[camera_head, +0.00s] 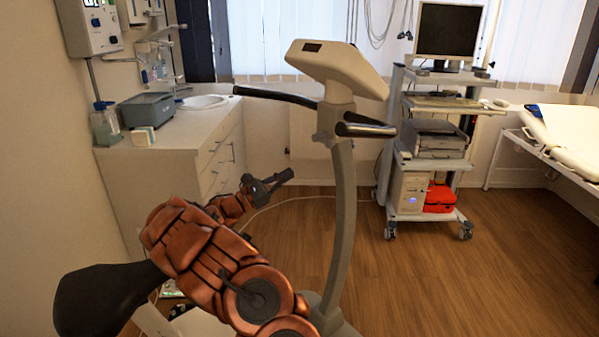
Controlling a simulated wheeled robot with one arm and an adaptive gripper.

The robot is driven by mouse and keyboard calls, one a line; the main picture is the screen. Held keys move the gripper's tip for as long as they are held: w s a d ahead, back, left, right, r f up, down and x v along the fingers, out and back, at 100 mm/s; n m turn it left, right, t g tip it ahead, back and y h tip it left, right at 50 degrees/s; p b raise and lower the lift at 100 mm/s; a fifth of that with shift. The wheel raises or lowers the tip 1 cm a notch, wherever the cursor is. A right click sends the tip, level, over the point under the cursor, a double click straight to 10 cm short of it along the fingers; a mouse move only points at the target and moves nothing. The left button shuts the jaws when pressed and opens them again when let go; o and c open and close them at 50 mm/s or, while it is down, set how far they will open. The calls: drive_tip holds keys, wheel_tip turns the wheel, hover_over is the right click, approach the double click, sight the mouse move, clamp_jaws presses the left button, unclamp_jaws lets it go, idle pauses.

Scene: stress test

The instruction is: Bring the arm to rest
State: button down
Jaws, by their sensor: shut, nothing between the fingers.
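My copper-coloured arm (205,245) rises from the bottom middle and reaches up and back in the camera_head view. My dark gripper (284,178) is at its far end, shut and empty. A gap of floor and wall shows between the fingertips and the post. How far apart they are in depth I cannot tell.
The bike's console (338,66) and black handlebars (277,95) stand above my gripper; a black saddle-like shape (105,300) is at lower left. The cabinet (170,150) is behind left, a equipment cart (428,150) and bed (565,140) right. Wooden floor (450,280) is clear at lower right.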

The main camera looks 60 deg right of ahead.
drive_tip(key=shift+v, duration=0.75)
drive_tip(key=s+a+r+m+y+p, duration=0.1)
drive_tip(key=s+a+r+m+y, duration=0.3)
drive_tip(key=a, duration=0.3)
drive_tip(key=s+a+r+m+y+p, duration=0.1)
drive_tip(key=s+a+r+m+y, duration=0.2)
drive_tip(key=s+a, duration=0.35)
drive_tip(key=s+a+f+t+y+p, duration=0.1)
drive_tip(key=s+a+f+t+y, duration=0.1)
drive_tip(key=a, duration=1.1)
drive_tip(key=s+a+f+t+y+p, duration=0.1)
drive_tip(key=s+a+f+t+y, duration=0.2)
drive_tip(key=a, duration=1.1)
drive_tip(key=s+a+f+t+y+p, duration=0.1)
drive_tip(key=s+a+f+t+y, duration=0.2)
drive_tip(key=a, duration=1)
drive_tip(key=f+t+y, duration=0.1)
drive_tip(key=t+y, duration=0.1)
drive_tip(key=y, duration=0.1)
drive_tip(key=shift+a, duration=0.35)
drive_tip(key=shift+d+f, duration=0.1)
